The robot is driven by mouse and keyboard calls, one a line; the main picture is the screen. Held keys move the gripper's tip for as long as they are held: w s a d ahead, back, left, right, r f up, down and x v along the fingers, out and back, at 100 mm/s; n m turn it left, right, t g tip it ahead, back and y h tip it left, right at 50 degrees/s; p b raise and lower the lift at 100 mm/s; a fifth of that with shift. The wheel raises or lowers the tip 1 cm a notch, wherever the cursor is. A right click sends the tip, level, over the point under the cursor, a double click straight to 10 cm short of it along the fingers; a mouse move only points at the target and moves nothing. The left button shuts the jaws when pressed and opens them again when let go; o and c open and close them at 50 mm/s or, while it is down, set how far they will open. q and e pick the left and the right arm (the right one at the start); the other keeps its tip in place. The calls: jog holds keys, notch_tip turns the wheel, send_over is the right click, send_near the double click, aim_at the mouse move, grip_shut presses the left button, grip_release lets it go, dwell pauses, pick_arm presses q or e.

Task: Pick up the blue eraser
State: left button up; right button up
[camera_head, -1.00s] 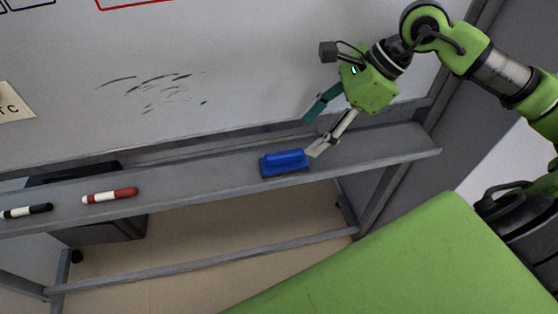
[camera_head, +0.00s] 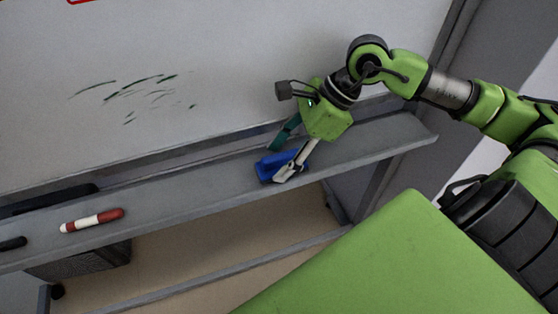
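The blue eraser (camera_head: 267,167) lies on the grey tray ledge (camera_head: 190,196) below the whiteboard. My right gripper (camera_head: 278,164) is down at the eraser, with its fingers spread. The teal finger is on the far side, and the pale finger is in front, hiding the eraser's right part. The fingers straddle the eraser; whether either touches it I cannot tell. My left gripper is not in view.
A red and white marker (camera_head: 92,221) lies on the ledge to the left, and a dark marker (camera_head: 12,244) shows at the left edge. The whiteboard (camera_head: 200,60) with dark green strokes rises behind the ledge. The ledge is bare between the red marker and the eraser.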

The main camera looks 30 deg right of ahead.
jog(key=shift+s+d, duration=0.15)
jog(key=c, duration=0.8)
